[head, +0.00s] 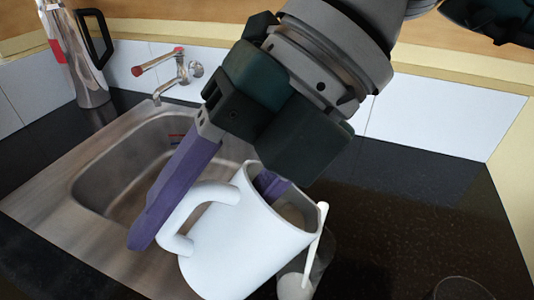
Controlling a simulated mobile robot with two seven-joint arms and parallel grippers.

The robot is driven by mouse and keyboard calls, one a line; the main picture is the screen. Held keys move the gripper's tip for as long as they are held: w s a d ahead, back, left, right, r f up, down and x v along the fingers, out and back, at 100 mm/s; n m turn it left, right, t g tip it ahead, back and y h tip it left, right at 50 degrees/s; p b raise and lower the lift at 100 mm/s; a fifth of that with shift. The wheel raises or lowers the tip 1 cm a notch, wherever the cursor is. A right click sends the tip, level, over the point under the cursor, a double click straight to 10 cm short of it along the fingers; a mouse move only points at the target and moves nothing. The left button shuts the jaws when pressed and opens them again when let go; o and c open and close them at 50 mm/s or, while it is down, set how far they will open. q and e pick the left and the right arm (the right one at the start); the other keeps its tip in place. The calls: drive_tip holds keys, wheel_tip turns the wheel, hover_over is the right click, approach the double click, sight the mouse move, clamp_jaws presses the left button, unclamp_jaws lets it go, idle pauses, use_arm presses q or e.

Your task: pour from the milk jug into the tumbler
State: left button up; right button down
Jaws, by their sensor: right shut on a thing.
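My right gripper (208,208) is shut on the white milk jug (237,250), at its handle side. One purple finger lies outside by the handle; the other is mostly hidden at the jug's rim. The jug is tilted, its mouth leaning right. A thin white stream of milk (315,238) runs from its lip down into a clear tumbler (325,255). Some white milk shows low in the tumbler, which is partly hidden behind the jug. My left gripper is not in view.
A steel sink (92,167) lies left of the jug, with a red-handled tap (180,70) behind it. A steel flask (78,60) stands at the far left. Another clear glass (462,289) is cut off at the bottom right. The dark counter (425,210) is clear behind that glass.

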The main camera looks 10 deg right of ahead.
drive_tip(key=shift+d+r, duration=0.1)
drive_tip(key=shift+r, duration=0.15)
idle(0.6)
drive_tip(key=shift+y+b, duration=0.3)
drive_tip(key=shift+b, duration=0.15)
